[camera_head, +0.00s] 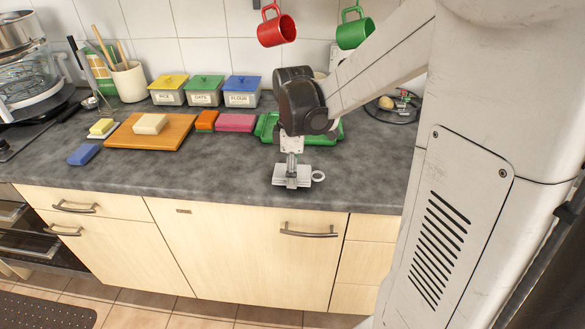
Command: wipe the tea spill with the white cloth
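My gripper (292,184) points down at the counter near its front edge, in the middle of the head view. A flat whitish piece, apparently the white cloth (279,175), lies around and under the fingertips. It is small and partly hidden by the gripper, so I cannot tell whether the fingers hold it or only touch it. The fingers are too small to show whether they are open or shut. I cannot make out a tea spill on the dark grey counter (230,155); the gripper and cloth may cover it.
A small white ring (318,176) lies just right of the gripper. Behind it is a green tray (265,127). A wooden board (120,138) with a pale block (150,124) and a blue sponge (83,155) are left. A red mug (276,27) hangs above.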

